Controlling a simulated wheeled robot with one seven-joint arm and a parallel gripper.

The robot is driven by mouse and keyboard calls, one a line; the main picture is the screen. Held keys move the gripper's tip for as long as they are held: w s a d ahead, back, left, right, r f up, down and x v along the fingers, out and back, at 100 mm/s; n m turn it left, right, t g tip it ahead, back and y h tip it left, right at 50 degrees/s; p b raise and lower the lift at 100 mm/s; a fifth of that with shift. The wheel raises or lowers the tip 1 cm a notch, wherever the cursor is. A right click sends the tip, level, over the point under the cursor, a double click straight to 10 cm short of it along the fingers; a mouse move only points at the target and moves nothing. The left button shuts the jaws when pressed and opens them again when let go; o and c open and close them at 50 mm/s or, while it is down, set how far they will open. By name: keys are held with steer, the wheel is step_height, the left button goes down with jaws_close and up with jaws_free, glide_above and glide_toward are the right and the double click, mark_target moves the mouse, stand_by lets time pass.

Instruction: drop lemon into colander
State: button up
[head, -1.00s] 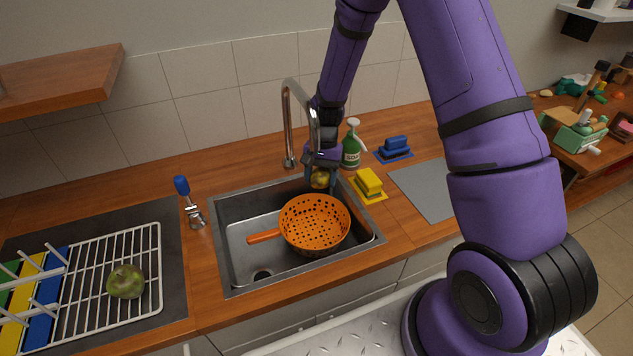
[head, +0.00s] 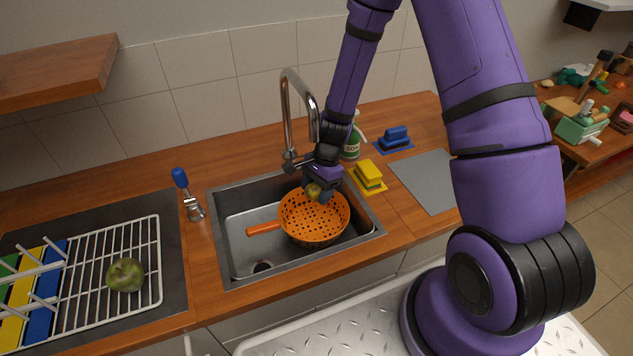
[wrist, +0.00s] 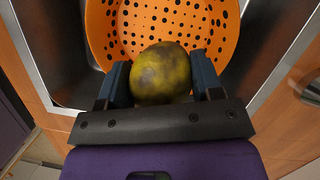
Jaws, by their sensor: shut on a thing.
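The lemon (wrist: 161,75), yellow with dark blotches, sits between the two fingers of my gripper (wrist: 162,82), which is shut on it. The orange colander (head: 318,222), round with holes and a handle to the left, stands in the sink. In the wrist view the colander (wrist: 215,40) lies beyond and beneath the lemon, and its visible inside is empty. Part of its far rim is hidden by my gripper.
The metal sink (head: 235,237) surrounds the colander. The tap (head: 287,115) rises close to the left of my gripper. A green apple (head: 125,274) lies on the dish rack (head: 88,313).

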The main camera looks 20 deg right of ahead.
steer(key=shift+f, duration=0.45)
steer(key=o, duration=1)
steer(key=v, duration=1)
steer(key=shift+d+r, duration=0.1)
steer(key=shift+r, duration=0.25)
